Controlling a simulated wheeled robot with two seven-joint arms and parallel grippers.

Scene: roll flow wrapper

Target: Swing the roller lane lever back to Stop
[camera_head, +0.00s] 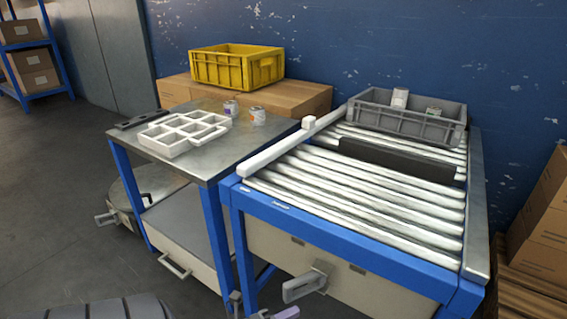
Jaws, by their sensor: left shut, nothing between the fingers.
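The roller lane (375,195) is a blue-framed table with shiny metal rollers, at the right of the head view. On its pale front panel, a grey lever (302,287) sticks out from a small mount and points left, tilted slightly down. No Stop marking can be read. My left gripper (262,312) shows only in part at the bottom edge, below and left of the lever and apart from it in the picture. It is shut and empty. My right gripper is not in view.
A grey crate (385,123) holding cans stands at the lane's far end, behind a dark bar (400,160). A metal-topped table (212,163) with a white divided tray (165,147) and two cans stands left of the lane. Cartons (548,220) stand at the right edge.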

